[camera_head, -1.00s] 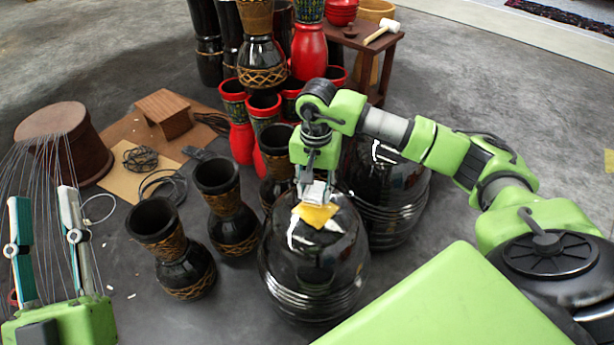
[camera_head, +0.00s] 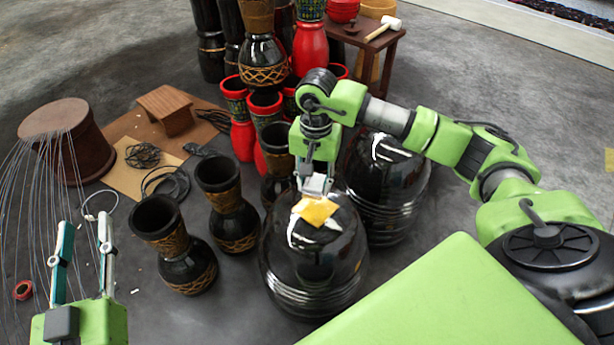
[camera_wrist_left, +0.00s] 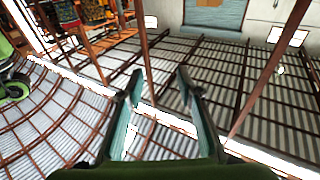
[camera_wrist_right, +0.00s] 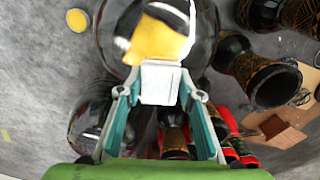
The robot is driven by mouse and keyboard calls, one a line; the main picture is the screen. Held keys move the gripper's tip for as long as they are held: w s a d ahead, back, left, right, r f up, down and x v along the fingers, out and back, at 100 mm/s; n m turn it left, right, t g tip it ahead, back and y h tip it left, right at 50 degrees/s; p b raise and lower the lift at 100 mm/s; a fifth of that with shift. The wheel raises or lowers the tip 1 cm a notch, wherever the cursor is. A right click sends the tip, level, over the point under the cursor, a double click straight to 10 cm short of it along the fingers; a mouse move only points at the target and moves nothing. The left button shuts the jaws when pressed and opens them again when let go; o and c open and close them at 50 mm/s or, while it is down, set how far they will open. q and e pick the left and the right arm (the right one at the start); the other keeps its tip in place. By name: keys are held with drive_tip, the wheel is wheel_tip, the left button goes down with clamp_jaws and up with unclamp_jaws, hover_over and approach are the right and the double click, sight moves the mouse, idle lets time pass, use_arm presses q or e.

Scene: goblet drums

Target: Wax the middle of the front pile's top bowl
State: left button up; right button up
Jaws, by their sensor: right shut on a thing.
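The front pile is a stack of glossy black upturned bowls, and its top bowl (camera_head: 315,260) is a smooth dome. A yellow cloth (camera_head: 316,210) lies against the dome near its crown; it also shows in the right wrist view (camera_wrist_right: 158,40). My right gripper (camera_head: 314,188) is above the crown, shut on a white pad (camera_wrist_right: 160,82) whose far edge meets the cloth. I cannot tell whether the pad and cloth are one piece. My left gripper (camera_head: 84,232) is open and empty at the lower left, away from the pile; its fingers (camera_wrist_left: 158,85) stand apart.
A second black bowl pile (camera_head: 388,185) stands just behind to the right. Black goblet drums (camera_head: 188,262) stand close on the left, with red drums (camera_head: 242,135) behind. A round yellow tin (camera_wrist_right: 77,20) is on the floor. Thin strings hang near my left gripper.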

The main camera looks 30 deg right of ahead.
sight(315, 182)
drive_tip(key=shift+r+p, duration=0.3)
drive_tip(key=shift+r, duration=0.15)
drive_tip(key=shift+r+p, duration=0.35)
drive_tip(key=shift+r, duration=0.15)
drive_tip(key=shift+r+p, duration=0.3)
drive_tip(key=shift+r, duration=0.1)
use_arm(q)
drive_tip(key=s+a+f+g+y, duration=0.1)
drive_tip(key=f+g, duration=0.2)
drive_tip(key=f, duration=0.3)
drive_tip(key=s+a+f+g+y, duration=0.1)
drive_tip(key=s+f+g, duration=0.1)
drive_tip(key=f, duration=0.4)
drive_tip(key=shift+s+a+f+g, duration=0.15)
drive_tip(key=shift+s+f+g, duration=0.1)
drive_tip(key=shift+g, duration=0.55)
use_arm(e)
drive_tip(key=shift+r, duration=0.4)
